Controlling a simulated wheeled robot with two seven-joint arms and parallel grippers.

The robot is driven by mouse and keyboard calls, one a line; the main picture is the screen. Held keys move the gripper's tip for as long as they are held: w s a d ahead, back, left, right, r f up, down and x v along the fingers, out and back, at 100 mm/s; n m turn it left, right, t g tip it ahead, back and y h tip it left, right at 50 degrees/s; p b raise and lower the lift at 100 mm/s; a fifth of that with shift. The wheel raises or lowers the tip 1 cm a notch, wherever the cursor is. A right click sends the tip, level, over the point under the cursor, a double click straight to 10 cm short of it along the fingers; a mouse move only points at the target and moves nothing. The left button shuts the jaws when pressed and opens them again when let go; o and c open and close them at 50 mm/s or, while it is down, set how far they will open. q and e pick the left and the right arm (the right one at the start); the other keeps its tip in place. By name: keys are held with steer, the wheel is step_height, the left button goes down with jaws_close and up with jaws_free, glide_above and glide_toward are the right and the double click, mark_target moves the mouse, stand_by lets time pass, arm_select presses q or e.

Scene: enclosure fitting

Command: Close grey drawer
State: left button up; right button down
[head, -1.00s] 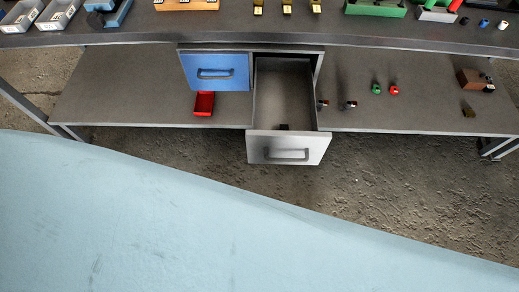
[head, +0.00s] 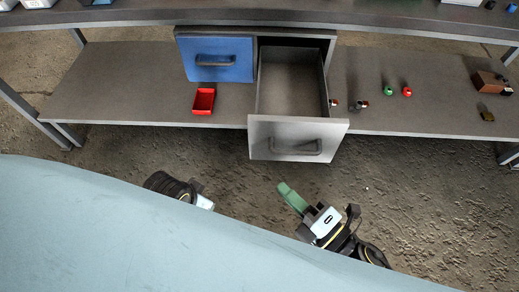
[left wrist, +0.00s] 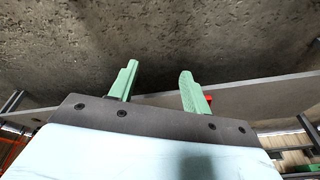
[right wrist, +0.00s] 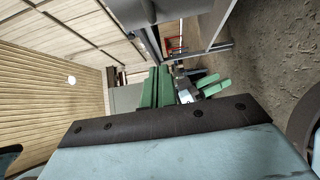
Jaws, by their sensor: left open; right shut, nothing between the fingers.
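The grey drawer (head: 297,138) is pulled well out of its cabinet, beside the shut blue drawer (head: 215,60). Its front has a dark bar handle (head: 297,147). The visible part of its inside looks empty; the strip behind the front is hidden. My right gripper (head: 284,187) is shut and empty, a little in front of and below the grey drawer's front, apart from it. Its green fingers are together in the right wrist view (right wrist: 157,75). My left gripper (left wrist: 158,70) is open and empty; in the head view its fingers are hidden.
A red bin (head: 204,101) lies on the lower shelf (head: 125,80) left of the drawer. Small green (head: 388,91) and red (head: 407,91) parts and a brown block (head: 489,80) are to the right. The bench top (head: 300,15) overhangs the cabinet. Bare floor lies in front.

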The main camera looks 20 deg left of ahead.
mark_target(260, 149)
arm_select(q)
steer(key=shift+w+d+b+v, duration=0.1)
steer(key=shift+d+b+v, duration=0.2)
steer(key=shift+v, duration=0.65)
steer(key=shift+w+d+b+v, duration=0.15)
steer(key=shift+b+v, duration=0.3)
steer(key=shift+v, duration=0.55)
steer(key=shift+d+b+v, duration=0.2)
steer(key=shift+b+v, duration=0.15)
steer(key=shift+v, duration=0.6)
arm_select(e)
steer(key=shift+w+d+x, duration=0.25)
steer(key=shift+w+x, duration=0.15)
steer(key=shift+x, duration=1.65)
steer(key=shift+w+d+x, duration=0.2)
steer(key=shift+w+x, duration=0.25)
steer(key=shift+x, duration=1.6)
steer(key=shift+w+d+x, duration=0.25)
steer(key=shift+w+x, duration=0.15)
steer(key=shift+x, duration=1.65)
steer(key=shift+f, duration=0.1)
